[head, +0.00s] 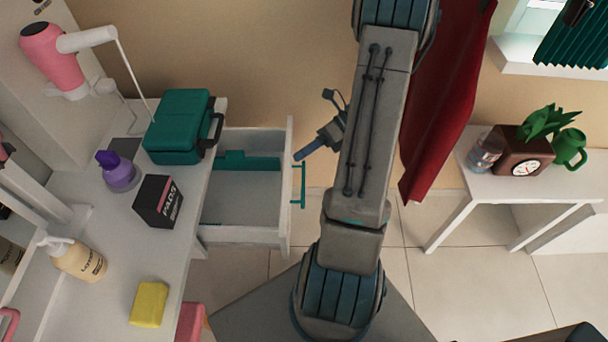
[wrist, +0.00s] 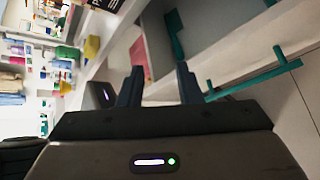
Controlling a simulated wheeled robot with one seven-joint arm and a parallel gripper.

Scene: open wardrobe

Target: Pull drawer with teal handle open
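The white drawer (head: 243,234) stands pulled out from the white dresser, with its inside showing. Its teal bar handle (head: 303,186) is on the drawer's front face, on the right in the head view. In the wrist view the handle (wrist: 262,78) runs slantwise to the right of my fingers. My gripper (head: 300,155) is by the far end of the handle, partly hidden behind my arm. In the wrist view my gripper (wrist: 160,82) has its two dark fingers apart with nothing between them. The handle lies outside the fingers, beside the right one.
A teal case (head: 179,127), a purple bottle (head: 118,172), a black box (head: 158,201) and a yellow block (head: 149,304) stand on the dresser. A teal item (head: 248,161) lies in the drawer. A red garment (head: 445,100) hangs right of my arm.

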